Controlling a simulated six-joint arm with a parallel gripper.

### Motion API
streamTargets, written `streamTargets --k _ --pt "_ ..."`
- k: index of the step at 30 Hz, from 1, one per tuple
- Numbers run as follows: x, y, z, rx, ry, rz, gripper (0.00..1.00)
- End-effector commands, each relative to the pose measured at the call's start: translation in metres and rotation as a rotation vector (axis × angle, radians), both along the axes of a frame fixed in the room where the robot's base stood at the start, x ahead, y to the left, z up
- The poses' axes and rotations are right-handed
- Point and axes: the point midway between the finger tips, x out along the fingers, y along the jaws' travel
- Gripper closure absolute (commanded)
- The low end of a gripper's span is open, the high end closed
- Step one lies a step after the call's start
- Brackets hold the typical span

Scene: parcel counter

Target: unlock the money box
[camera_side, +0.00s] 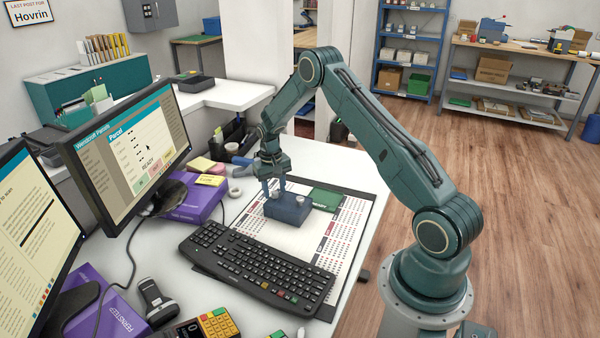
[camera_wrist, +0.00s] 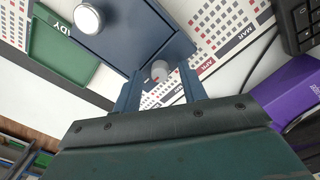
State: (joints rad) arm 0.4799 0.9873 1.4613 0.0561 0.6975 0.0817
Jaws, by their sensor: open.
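The dark blue money box (camera_side: 287,210) sits on the calendar sheet behind the keyboard; it also shows in the wrist view (camera_wrist: 128,42). A round silver knob (camera_wrist: 88,18) is on its top. A small pale upright piece (camera_wrist: 160,69), perhaps the key or lock knob, stands near one edge of the box. My gripper (camera_side: 273,188) points down at the left end of the box. In the wrist view my open fingers (camera_wrist: 159,80) are on either side of the pale piece, with gaps visible. Whether the fingers are level with it is hard to tell.
A green tray (camera_side: 326,200) lies right beside the box. The keyboard (camera_side: 262,262) is in front, and monitors (camera_side: 127,150) stand to the left. A purple box (camera_side: 192,205) with sticky notes is to the left. The calendar sheet (camera_side: 345,240) has bare room right of the box.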

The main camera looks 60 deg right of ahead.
Motion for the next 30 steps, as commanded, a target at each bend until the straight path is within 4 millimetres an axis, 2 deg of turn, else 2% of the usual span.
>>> streamTargets --k 8,22,30 --pt "0.001 0.001 0.029 -0.002 -0.002 0.0 0.58" --pt "0.003 0.004 0.107 -0.002 -0.003 0.0 0.58" --pt "0.003 0.005 0.131 -0.001 -0.002 -0.001 0.58"
